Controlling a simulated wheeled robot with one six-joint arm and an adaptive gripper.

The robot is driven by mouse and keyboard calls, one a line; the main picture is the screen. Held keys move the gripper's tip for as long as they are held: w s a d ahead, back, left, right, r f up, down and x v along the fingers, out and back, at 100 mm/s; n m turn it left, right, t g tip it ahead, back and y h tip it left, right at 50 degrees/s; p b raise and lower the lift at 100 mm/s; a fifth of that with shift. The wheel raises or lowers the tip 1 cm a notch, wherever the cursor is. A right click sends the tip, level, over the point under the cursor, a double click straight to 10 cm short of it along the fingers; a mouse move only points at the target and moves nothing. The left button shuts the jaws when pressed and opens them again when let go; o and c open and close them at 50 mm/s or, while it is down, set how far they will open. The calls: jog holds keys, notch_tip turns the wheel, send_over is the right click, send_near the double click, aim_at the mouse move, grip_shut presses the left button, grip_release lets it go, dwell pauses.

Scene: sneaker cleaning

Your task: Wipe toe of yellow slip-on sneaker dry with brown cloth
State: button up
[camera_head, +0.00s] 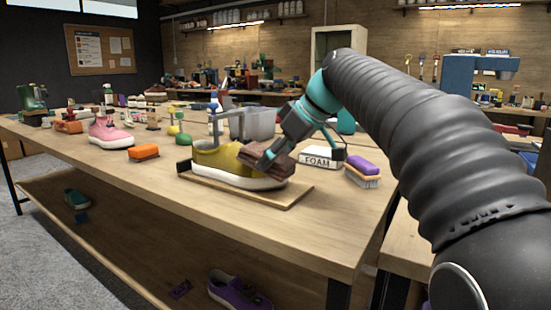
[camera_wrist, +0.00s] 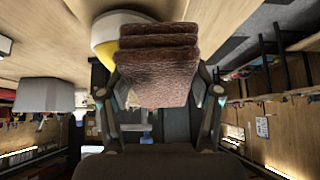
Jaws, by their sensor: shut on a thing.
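The yellow slip-on sneaker (camera_head: 217,157) with a white sole sits on a wooden board (camera_head: 291,199) on the workbench. A grey holder stands at its opening. My gripper (camera_head: 268,157) is shut on the folded brown cloth (camera_head: 277,165), over the right end of the sneaker. In the head view the cloth lies at the toe and seems to touch it. In the wrist view the brown cloth (camera_wrist: 158,65) fills the space between the fingers. The sneaker (camera_wrist: 106,38) shows behind it at the left, mostly hidden.
A white FOAM block (camera_head: 320,158) and a purple-topped brush (camera_head: 362,171) stand right of the board. A grey bin (camera_head: 258,123) is behind the sneaker. An orange brush (camera_head: 143,152) and a pink sneaker (camera_head: 110,131) are to the left. The bench's front left is clear.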

jog(key=shift+s+d+r+p, duration=0.1)
jog(key=shift+d+r+p, duration=0.1)
jog(key=shift+r+p, duration=0.55)
jog(key=shift+s+d+r+p, duration=0.2)
jog(key=shift+r+p, duration=0.3)
jog(key=shift+r, duration=0.45)
jog(key=shift+s+d+r+p, duration=0.1)
jog(key=shift+d+r+p, duration=0.15)
jog(key=shift+r+p, duration=0.5)
jog(key=shift+w, duration=0.1)
jog(key=shift+w+d+r, duration=0.7)
jog(key=shift+w+r, duration=0.05)
jog(key=shift+r, duration=0.15)
jog(key=shift+w+d+r, duration=0.7)
jog(key=shift+r, duration=0.2)
